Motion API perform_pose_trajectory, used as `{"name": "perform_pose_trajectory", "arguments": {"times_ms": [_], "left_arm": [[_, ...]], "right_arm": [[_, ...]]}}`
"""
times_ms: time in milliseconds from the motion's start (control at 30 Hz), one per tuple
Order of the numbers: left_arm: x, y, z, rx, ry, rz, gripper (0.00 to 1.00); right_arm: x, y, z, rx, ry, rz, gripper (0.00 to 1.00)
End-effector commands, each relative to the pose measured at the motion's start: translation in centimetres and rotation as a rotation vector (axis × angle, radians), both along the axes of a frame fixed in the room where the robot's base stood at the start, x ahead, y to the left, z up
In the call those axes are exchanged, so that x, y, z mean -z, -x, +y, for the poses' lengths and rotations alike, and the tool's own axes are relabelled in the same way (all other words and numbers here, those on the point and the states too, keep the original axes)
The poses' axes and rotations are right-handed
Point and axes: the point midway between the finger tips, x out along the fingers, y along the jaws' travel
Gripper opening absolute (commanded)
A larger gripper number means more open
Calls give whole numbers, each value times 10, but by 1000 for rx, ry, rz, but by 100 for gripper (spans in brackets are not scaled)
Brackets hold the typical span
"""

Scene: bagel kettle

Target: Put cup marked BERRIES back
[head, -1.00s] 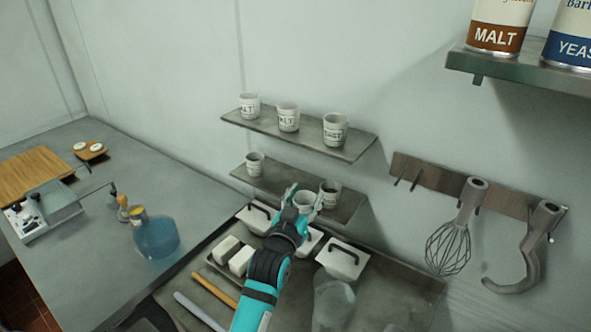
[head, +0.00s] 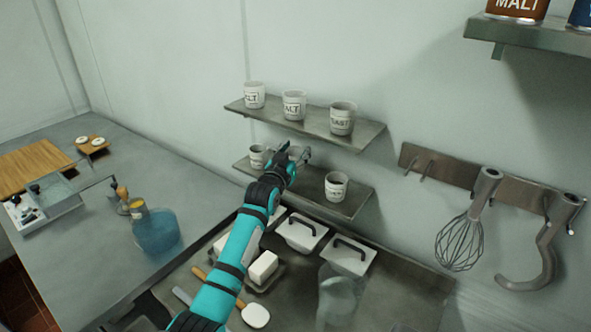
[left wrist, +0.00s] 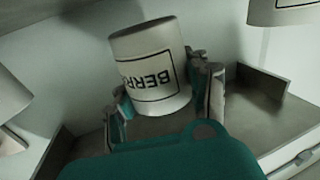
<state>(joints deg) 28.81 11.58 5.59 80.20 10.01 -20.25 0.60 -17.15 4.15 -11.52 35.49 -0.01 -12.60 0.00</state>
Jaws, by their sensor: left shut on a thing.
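The white cup marked BERRIES (left wrist: 150,68) is held in my left gripper (left wrist: 162,100); the letters "BERR" read upside down in the left wrist view. In the head view my left gripper (head: 294,156) is at the lower wall shelf (head: 306,187), in the gap between a cup on the left (head: 258,157) and a cup on the right (head: 336,186). There the gripper hides most of the held cup. I cannot tell whether the cup touches the shelf. My right gripper is not in view.
The upper shelf (head: 350,137) above holds three cups: left (head: 254,95), middle (head: 293,104), right (head: 342,118). Below are lidded containers (head: 301,231) and a clear jar (head: 340,296). A whisk (head: 460,242) and a hook (head: 545,250) hang at right.

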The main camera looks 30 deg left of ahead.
Motion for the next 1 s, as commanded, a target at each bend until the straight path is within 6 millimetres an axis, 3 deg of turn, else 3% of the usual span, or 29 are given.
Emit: {"name": "perform_pose_trajectory", "arguments": {"times_ms": [267, 667, 700, 867, 1000], "left_arm": [[35, 0, 0, 0, -1, 1, 18], [38, 1, -1, 0, -1, 2, 18], [37, 1, 0, 0, -1, 1, 50], [37, 1, 0, 0, -1, 1, 71], [37, 1, -1, 0, -1, 1, 71]], "right_arm": [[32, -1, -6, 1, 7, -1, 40], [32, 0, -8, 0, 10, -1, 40], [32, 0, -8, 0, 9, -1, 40], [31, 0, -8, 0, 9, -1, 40], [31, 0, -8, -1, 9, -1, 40]]}}
